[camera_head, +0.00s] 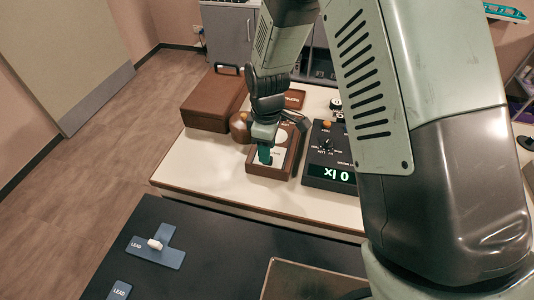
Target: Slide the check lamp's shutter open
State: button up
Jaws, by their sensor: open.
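A brown-framed box (270,171) with a pale top and a round whitish disc stands on the cream table; I take it for the check lamp, but I cannot read a label. My gripper (265,153) points down over the left part of this box, its teal fingertips low at the pale top. The gripper is open; I cannot tell whether it touches anything. The shutter is not clearly visible, partly hidden by my gripper. A dark meter (325,160) stands just right of the box, and its green display (342,174) reads 0 lx.
A brown case (208,105) stands behind left, and a brown rounded object (239,127) is close beside my gripper. A brown label plate (294,99) lies behind. The dark front table (205,240) holds blue LEAD pieces (168,256). My arm hides the right side.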

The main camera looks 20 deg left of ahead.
notch_tip(320, 180, up, 7)
jog(key=shift+r, duration=0.15)
dwell(0.4)
jog(key=s+d+r+m+t, duration=0.15)
jog(key=d+r+m, duration=0.25)
jog(key=d+r, duration=0.4)
jog(key=s+d+r+m+t, duration=0.1)
jog(key=s+d+r+m, duration=0.25)
jog(key=d+r, duration=0.45)
jog(key=s+d+r+m+t, duration=0.1)
jog(key=s+d+r+m, duration=0.2)
jog(key=s+r+m, duration=0.1)
jog(key=s+d+r+m+t, duration=0.2)
jog(key=s+d+r+m, duration=0.2)
jog(key=s, duration=0.5)
jog(key=shift+s+d+r+m, duration=0.15)
jog(key=shift+d+r+m, duration=0.25)
jog(key=shift+m, duration=0.65)
